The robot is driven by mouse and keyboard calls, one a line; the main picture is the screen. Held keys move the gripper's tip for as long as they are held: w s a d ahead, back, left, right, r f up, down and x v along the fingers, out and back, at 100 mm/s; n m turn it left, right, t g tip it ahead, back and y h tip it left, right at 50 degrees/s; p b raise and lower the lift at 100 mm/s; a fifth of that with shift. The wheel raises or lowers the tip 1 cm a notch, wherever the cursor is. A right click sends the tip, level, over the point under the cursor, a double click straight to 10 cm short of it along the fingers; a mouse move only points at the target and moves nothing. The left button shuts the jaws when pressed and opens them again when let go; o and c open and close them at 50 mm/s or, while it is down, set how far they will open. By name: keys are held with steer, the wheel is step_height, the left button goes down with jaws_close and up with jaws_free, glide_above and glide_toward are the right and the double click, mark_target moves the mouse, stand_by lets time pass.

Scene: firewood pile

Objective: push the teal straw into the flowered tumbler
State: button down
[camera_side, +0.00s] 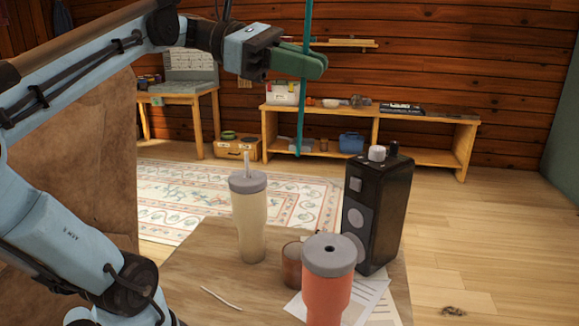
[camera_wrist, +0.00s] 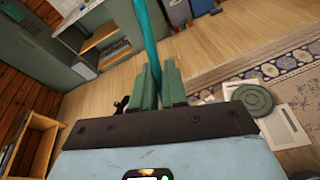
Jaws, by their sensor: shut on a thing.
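The teal straw (camera_side: 302,115) is long and thin and hangs nearly upright from my gripper (camera_side: 307,63). The green fingers are shut on it partway along its length. In the wrist view the straw (camera_wrist: 146,32) runs up from between the fingers (camera_wrist: 159,86). Its lower tip is in the air, in the picture above and left of an orange tumbler (camera_side: 324,294), apart from it. That tumbler has a grey lid (camera_side: 329,250) with a dark hole and no straw. A cream tumbler (camera_side: 250,222) with a grey lid holds a pale straw. I see no clear flower pattern on either.
A black boxy device (camera_side: 377,215) with knobs stands right of the tumblers. A brown cup (camera_side: 292,266) sits beside the orange tumbler. Papers (camera_side: 375,299) and a loose white straw (camera_side: 221,299) lie on the wooden table (camera_side: 195,262). The table's left front is mostly clear.

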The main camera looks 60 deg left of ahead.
steer(key=d+m+g+h, duration=0.2)
steer(key=d+g+h, duration=0.25)
steer(key=d, duration=0.35)
step_height(320, 180, down, 15)
steer(key=shift+s+d+r+g, duration=0.15)
steer(key=shift+s+d+g, duration=0.1)
steer(key=shift+g, duration=0.2)
stand_by(1.0)
steer(key=c, duration=1.1)
jaws_free()
steer(key=shift+a, duration=0.15)
steer(key=v, duration=0.7)
steer(key=shift+a, duration=0.2)
